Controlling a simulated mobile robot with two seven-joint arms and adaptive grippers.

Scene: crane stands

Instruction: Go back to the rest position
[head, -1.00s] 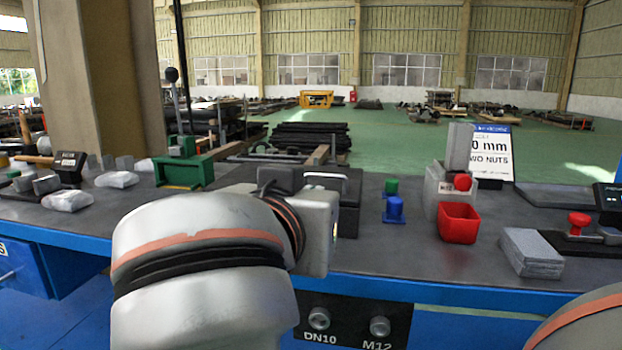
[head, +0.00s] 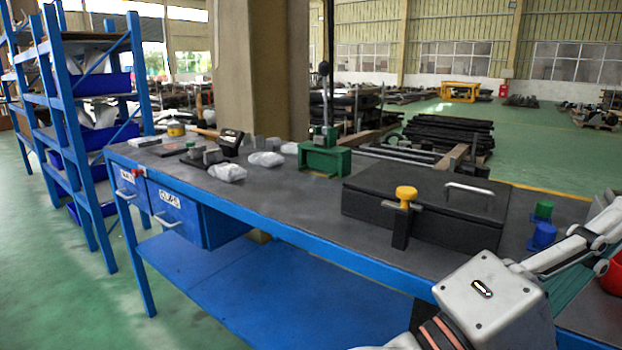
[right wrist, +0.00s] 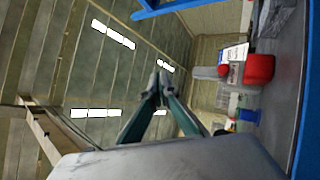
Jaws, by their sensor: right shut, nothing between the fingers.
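My right gripper (head: 606,215) shows at the right edge of the head view, above the front part of the workbench (head: 290,203). Its wrist housing comes in from below. In the right wrist view its fingers (right wrist: 158,82) point away and meet at the tips, with nothing between them. The bench shows at the right of that tilted view, with the red bin (right wrist: 259,68) on it, apart from the fingers. My left gripper is not in view.
A blue shelf rack (head: 85,110) stands at the left. The floor (head: 60,285) in front is clear.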

